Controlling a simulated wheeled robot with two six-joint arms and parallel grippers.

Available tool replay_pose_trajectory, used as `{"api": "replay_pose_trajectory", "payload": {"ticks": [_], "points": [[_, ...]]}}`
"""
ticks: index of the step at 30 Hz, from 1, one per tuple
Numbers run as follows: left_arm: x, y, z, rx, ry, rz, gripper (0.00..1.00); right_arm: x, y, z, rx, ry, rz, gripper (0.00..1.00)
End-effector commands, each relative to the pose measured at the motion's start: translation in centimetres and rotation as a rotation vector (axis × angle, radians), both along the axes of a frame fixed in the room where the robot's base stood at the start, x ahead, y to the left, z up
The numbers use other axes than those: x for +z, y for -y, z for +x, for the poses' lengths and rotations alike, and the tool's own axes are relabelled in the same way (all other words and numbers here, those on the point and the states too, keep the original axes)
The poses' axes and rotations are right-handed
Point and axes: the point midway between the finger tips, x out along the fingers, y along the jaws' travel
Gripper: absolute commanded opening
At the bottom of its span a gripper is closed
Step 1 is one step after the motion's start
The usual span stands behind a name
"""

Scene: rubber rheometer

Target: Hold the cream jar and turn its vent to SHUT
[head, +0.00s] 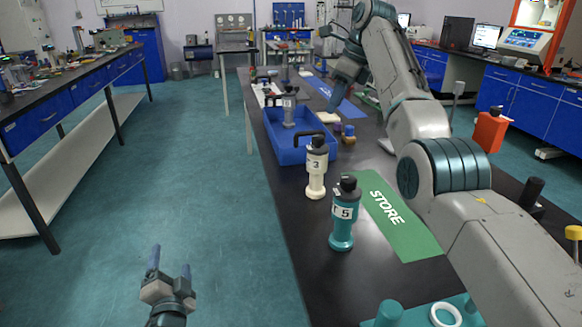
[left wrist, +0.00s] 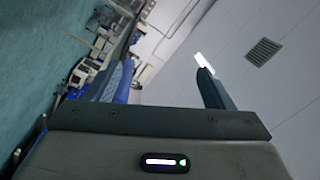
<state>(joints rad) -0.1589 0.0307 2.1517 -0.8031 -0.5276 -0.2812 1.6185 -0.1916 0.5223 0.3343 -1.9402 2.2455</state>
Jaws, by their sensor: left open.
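The cream jar (head: 315,178) stands upright on the black bench, just in front of the blue tray. It has a dark cap with a black bent handle pointing left, and a label reading 3. Any vent marking is too small to read. My left gripper (head: 170,263) is open and empty over the floor, left of the bench and well apart from the jar. Its two fingers also show in the left wrist view (left wrist: 155,85), with nothing between them. My right gripper (head: 334,103) is beyond the jar, near the blue tray; its fingers are too small to judge.
A teal jar (head: 342,231) labelled 5 stands close in front, beside the green STORE mat (head: 412,238). The blue tray (head: 290,157) holds a grey jar (head: 289,108). A teal fixture (head: 389,313) is at the near edge. My right arm spans the bench's right side.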

Motion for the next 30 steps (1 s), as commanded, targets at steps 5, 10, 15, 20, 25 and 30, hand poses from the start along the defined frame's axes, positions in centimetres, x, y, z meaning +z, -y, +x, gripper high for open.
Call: {"api": "replay_pose_trajectory", "payload": {"ticks": [5,10,15,20,25,30], "points": [[7.1,3.5,5.3,-0.076,0.192,0.4,0.76,0.0,0.0,0.0,0.0,0.0,0.0,0.36],[12.1,8.6,9.4,-0.158,0.326,0.804,0.76,0.0,0.0,0.0,0.0,0.0,0.0,0.36],[15.1,14.6,13.1,-0.258,0.414,1.213,0.76,0.0,0.0,0.0,0.0,0.0,0.0,0.36],[16.0,19.8,16.4,-0.374,0.456,1.588,0.76,0.0,0.0,0.0,0.0,0.0,0.0,0.36],[15.6,23.2,19.1,-0.502,0.455,1.904,0.76,0.0,0.0,0.0,0.0,0.0,0.0,0.36],[14.9,24.6,20.6,-0.594,0.436,2.085,0.76,0.0,0.0,0.0,0.0,0.0,0.0,0.36]]}}
